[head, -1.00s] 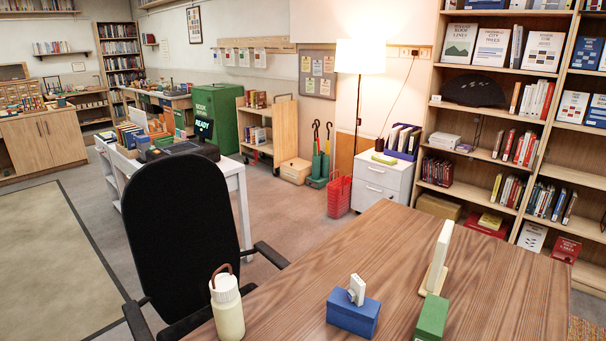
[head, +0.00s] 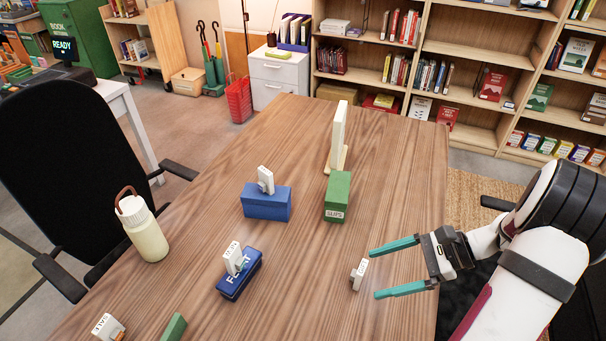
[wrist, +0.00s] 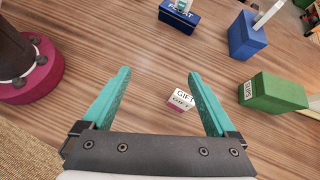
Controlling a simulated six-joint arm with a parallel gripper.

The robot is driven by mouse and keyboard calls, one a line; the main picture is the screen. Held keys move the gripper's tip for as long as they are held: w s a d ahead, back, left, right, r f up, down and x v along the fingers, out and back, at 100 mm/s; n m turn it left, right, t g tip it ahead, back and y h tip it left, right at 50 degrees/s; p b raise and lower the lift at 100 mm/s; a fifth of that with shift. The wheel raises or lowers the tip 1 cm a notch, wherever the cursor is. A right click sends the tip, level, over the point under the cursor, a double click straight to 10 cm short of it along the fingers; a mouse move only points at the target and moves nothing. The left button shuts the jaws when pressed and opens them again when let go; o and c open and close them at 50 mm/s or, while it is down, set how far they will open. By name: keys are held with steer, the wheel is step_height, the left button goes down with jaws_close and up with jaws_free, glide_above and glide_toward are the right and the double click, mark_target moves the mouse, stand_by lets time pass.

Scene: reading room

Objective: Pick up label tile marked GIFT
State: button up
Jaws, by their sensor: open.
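The small white label tile marked GIFT (head: 359,274) stands on the wooden table, its lettering readable in the wrist view (wrist: 181,99). My gripper (head: 391,268) has two teal fingers spread wide and empty. In the head view the tile lies just beyond the fingertips, level with the gap. In the wrist view (wrist: 160,85) the tile shows between the fingers, closer to the right one, with no contact visible.
A cream bottle (head: 143,230) stands at left. A white upright panel (head: 339,138) stands behind the green block. Bare wood surrounds the tile.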

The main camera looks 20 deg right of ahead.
mark_target(360, 276)
steer(key=s+d+f+m+t, duration=0.1)
steer(key=d+f+m, duration=0.1)
steer(key=d, duration=0.1)
steer(key=s+d+f+m+t, duration=0.1)
steer(key=s+d+f+t, duration=0.1)
steer(key=s+d+f+m+t+h, duration=0.1)
steer(key=d+f+m+t, duration=0.1)
steer(key=d+f, duration=0.1)
steer(key=shift+s+d+m, duration=0.2)
steer(key=shift+d+m, duration=0.1)
steer(key=shift+d, duration=0.05)
steer(key=x, duration=1.5)
steer(key=shift+w+d+f, duration=0.2)
steer(key=shift+w+d, duration=0.1)
steer(key=shift+w, duration=0.15)
steer(key=c, duration=1.5)
